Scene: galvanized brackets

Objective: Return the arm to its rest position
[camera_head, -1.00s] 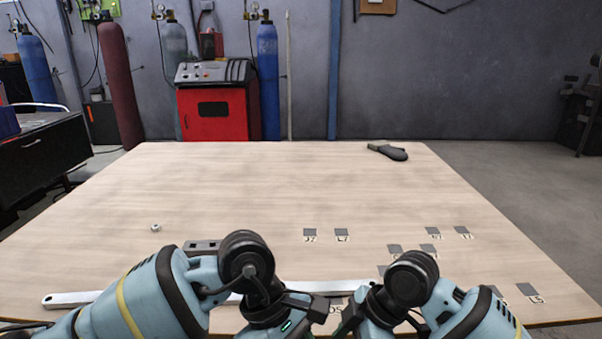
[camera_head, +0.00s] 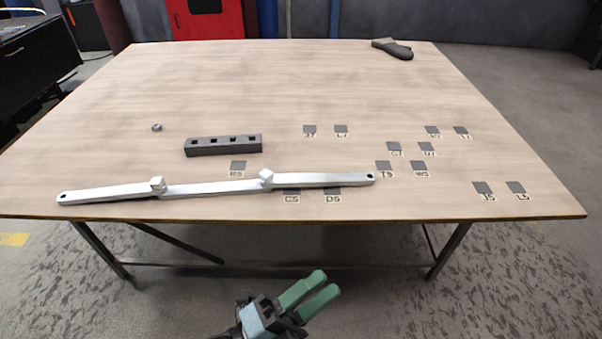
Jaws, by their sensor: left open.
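My left gripper (camera_head: 325,283) shows at the bottom centre, with its two green fingers a little apart. It is open and empty, below the table's front edge in the picture and clear of everything on the table. My right gripper is out of view. A long galvanized bar (camera_head: 215,188) lies near the front edge of the wooden table (camera_head: 250,85).
A small nut (camera_head: 156,128) lies at the left of the table. A dark-handled tool (camera_head: 393,49) lies at the far edge. Several labelled grey squares (camera_head: 418,166) mark the right half. A red cabinet (camera_head: 207,20) stands behind. The table's middle is clear.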

